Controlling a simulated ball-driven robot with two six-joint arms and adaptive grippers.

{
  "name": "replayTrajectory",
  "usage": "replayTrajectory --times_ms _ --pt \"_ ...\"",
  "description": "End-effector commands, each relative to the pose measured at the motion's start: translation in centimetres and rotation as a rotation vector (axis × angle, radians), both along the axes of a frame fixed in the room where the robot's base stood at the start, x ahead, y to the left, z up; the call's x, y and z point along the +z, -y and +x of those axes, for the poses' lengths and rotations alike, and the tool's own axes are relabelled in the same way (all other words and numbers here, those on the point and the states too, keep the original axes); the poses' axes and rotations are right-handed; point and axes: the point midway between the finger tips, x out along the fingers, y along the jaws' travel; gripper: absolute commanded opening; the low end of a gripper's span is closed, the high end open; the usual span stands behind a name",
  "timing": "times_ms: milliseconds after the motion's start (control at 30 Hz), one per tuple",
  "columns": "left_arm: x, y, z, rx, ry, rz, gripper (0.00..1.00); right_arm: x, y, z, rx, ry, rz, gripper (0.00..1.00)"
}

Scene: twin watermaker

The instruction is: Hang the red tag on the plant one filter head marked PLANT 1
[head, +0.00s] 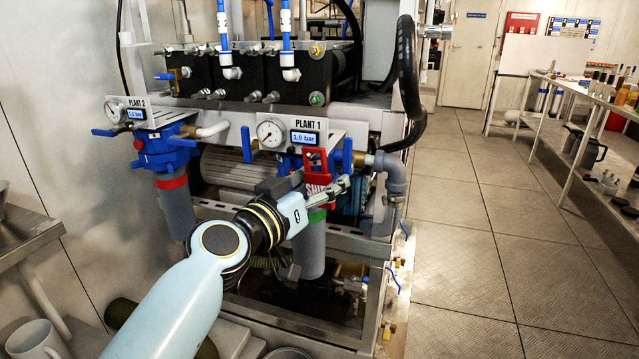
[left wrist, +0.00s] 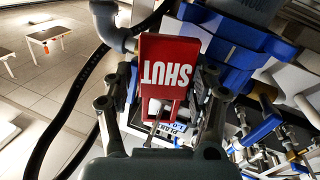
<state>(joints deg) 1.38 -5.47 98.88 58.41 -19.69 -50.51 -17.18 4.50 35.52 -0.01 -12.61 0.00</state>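The red tag (head: 317,172), lettered SHUT, stands upright in front of the PLANT 1 filter head, its slotted end up. The blue filter head (head: 291,160) is partly hidden behind the tag, above a grey housing (head: 312,250) with a green band. My left gripper (head: 315,187) is at the tag's lower part. In the left wrist view the tag (left wrist: 168,65) appears upside down between my spread fingers (left wrist: 165,85), with a narrow gap on each side. A thin rod shows near its slot; I cannot tell whether the tag hangs on it. My right gripper is not in view.
A gauge (head: 270,133) and the PLANT 1 sign (head: 308,126) are just above the filter head. A blue lever (head: 347,156) and grey pipe (head: 390,170) stand close on the right. The PLANT 2 filter head (head: 165,147) is at left. Floor (head: 480,250) at right is clear.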

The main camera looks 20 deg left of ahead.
Motion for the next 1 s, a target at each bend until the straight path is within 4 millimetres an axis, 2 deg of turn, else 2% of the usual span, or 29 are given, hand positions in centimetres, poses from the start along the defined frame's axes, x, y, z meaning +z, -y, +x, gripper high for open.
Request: replayTrajectory --times_ms 100,367,500,567,800,1000 --pt "0.0 0.0 0.0 0.001 0.0 0.0 0.72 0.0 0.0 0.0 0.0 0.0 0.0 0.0" --pt "0.0 0.0 0.0 0.001 0.0 0.0 0.72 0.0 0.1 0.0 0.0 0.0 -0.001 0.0" --pt "-0.1 -0.3 -0.7 0.002 -0.001 0.001 0.72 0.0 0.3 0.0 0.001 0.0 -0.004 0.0" --pt "-0.2 -0.5 -1.5 0.002 -0.002 0.001 0.72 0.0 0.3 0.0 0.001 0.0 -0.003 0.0" --pt "-0.1 -1.9 -6.5 0.0 -0.003 0.002 0.72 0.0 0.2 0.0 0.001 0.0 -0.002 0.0" --pt "-0.1 -3.0 -10.0 0.001 -0.002 0.001 0.72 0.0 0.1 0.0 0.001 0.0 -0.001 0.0"
